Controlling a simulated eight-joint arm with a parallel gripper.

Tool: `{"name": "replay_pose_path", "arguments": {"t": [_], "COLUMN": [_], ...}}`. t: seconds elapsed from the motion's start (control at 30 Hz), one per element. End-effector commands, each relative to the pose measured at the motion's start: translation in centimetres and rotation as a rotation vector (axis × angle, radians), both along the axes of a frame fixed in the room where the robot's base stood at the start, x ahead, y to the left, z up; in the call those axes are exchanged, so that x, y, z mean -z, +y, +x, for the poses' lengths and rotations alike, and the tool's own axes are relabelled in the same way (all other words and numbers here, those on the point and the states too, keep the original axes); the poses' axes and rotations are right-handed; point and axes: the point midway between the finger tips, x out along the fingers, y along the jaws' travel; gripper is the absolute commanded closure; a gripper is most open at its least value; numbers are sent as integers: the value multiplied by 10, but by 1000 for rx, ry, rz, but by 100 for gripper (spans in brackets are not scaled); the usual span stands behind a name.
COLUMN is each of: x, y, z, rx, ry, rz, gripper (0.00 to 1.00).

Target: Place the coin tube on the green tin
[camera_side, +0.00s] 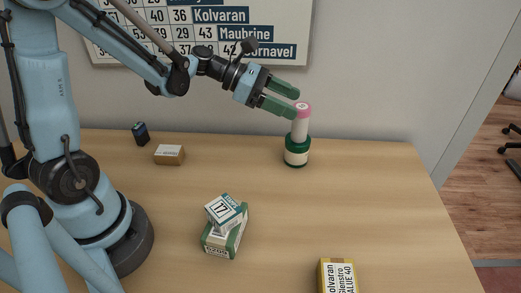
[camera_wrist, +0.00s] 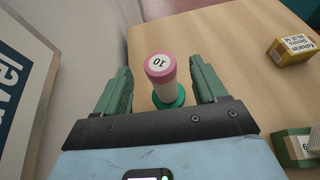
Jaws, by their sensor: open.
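The coin tube (camera_side: 300,124) is white with a pink top and stands upright on the green tin (camera_side: 296,153), which has a cream label. My gripper (camera_side: 289,102) is open, its green fingers close by the tube's top in the side view. In the wrist view the coin tube (camera_wrist: 161,70) shows its pink end marked 10, between the two open fingers (camera_wrist: 160,90) and apart from both. The green tin (camera_wrist: 172,98) shows partly beneath it; the rest is hidden by the tube and my gripper.
A green-and-white box (camera_side: 228,238) with a smaller box (camera_side: 224,211) on top stands mid-table. A yellow box (camera_side: 337,275) is at the front. A brown box (camera_side: 170,154) and a dark item (camera_side: 140,133) lie at the back left. The table right of the tin is clear.

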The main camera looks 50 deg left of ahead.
Motion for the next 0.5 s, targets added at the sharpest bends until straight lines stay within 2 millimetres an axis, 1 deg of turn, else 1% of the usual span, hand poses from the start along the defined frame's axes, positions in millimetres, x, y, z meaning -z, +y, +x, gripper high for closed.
{"name": "replay_pose_path", "arguments": {"t": [0.03, 0.2, 0.33, 0.5], "x": [-5, -18, -25, -30], "y": [10, 35, 49, 57], "z": [-7, -27, -37, -46], "rx": [-7, -6, -4, 0], "ry": [0, 0, 0, -2], "rz": [0, 0, 0, 4], "gripper": [29, 29, 29, 29]}}
